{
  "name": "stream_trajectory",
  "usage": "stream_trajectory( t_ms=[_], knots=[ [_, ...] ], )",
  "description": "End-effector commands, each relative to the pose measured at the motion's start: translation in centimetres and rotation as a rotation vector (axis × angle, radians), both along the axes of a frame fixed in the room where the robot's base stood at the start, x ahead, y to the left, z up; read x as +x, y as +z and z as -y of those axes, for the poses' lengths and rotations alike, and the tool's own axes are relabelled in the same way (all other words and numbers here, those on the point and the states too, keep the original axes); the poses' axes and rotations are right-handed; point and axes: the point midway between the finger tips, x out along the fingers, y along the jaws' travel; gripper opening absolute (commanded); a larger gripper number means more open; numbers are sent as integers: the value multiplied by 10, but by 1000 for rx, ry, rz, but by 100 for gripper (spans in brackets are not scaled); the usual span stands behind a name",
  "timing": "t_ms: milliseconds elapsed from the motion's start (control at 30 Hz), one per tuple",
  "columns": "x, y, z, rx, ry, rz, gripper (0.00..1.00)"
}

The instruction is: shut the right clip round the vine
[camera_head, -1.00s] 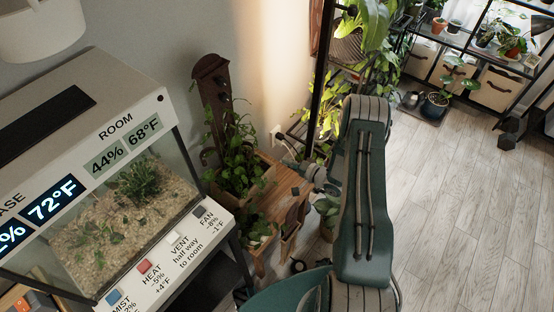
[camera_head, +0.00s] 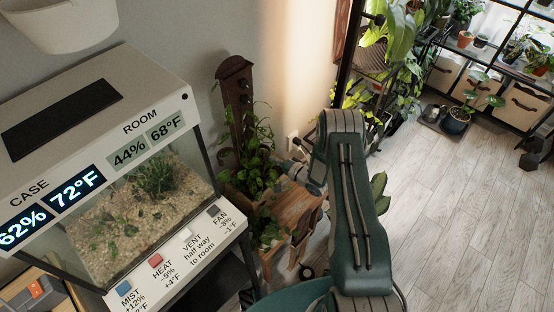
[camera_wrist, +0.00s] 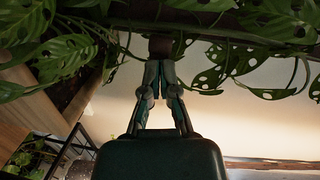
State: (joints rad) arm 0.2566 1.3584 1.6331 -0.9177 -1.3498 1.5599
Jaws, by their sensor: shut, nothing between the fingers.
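In the wrist view, my gripper (camera_wrist: 160,66) is shut, its fingertips together and empty. They point at a small brown piece (camera_wrist: 160,46) on a dark horizontal bar; I cannot tell whether it is the right clip or whether the fingertips touch it. The vine (camera_wrist: 52,62), with leaves full of holes, hangs on both sides of the fingers. In the head view the vine (camera_head: 258,178) climbs before a dark wooden plank (camera_head: 236,92) with dark knobs. My gripper (camera_head: 287,168) is small there, beside the vine on its right. The clips cannot be made out there.
A glass plant case (camera_head: 150,195) with a control panel stands at left. A small wooden stand (camera_head: 292,212) is below my arm. A white pot (camera_head: 68,22) hangs at top left. Shelves with pots and bins (camera_head: 470,80) stand at back right. The floor (camera_head: 440,200) at right is clear.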

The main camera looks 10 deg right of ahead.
Motion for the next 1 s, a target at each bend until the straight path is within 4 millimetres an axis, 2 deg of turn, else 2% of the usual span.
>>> stream_trajectory(
  t_ms=[1000],
  knots=[
    [-7, 0, -12, 1, -140, 0, 0]
  ],
)
